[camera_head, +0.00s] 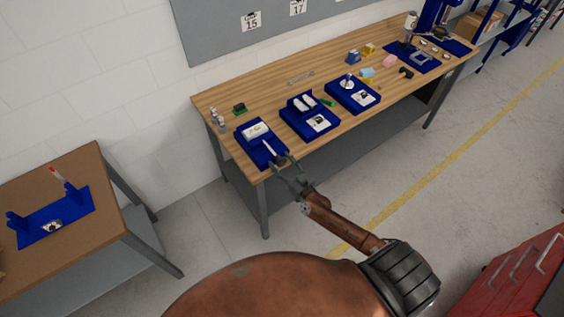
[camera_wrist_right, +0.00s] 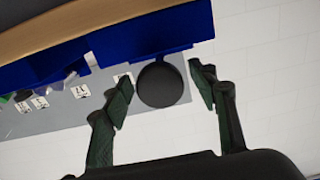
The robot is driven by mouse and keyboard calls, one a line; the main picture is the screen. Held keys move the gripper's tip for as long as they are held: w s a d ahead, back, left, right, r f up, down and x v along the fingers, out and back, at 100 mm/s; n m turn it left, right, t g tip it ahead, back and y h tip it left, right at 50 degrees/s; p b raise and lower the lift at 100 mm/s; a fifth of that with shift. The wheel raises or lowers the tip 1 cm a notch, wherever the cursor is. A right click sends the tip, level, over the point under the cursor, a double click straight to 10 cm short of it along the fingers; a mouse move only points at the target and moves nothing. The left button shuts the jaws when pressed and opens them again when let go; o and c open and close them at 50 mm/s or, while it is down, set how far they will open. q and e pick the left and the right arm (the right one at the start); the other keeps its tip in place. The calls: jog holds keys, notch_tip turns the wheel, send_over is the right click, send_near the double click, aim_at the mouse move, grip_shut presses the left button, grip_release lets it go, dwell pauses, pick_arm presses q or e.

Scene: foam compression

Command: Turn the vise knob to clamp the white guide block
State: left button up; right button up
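The blue vise (camera_head: 256,152) sits at the near left corner of the wooden workbench. The white guide block (camera_head: 256,130) lies at its far end, and a light bar runs toward the near side. In the right wrist view, the blue vise body (camera_wrist_right: 145,38) is at the top, with a round black knob (camera_wrist_right: 152,84) below it. My right gripper (camera_head: 285,161) is at the vise's near end. It is open in the wrist view (camera_wrist_right: 161,79), with one finger on each side of the knob and visible gaps. The guide block is hidden there. My left gripper is not in view.
More blue fixtures (camera_head: 299,132) and (camera_head: 341,99) stand to the right along the workbench (camera_head: 300,90). Small bottles (camera_head: 215,119) and a green item (camera_head: 239,108) stand behind the vise. A brown side table (camera_head: 85,170) is at left. A red cabinet (camera_head: 500,280) is at lower right.

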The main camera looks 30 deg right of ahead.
jog(key=shift+d, duration=0.1)
jog(key=c, duration=1.1)
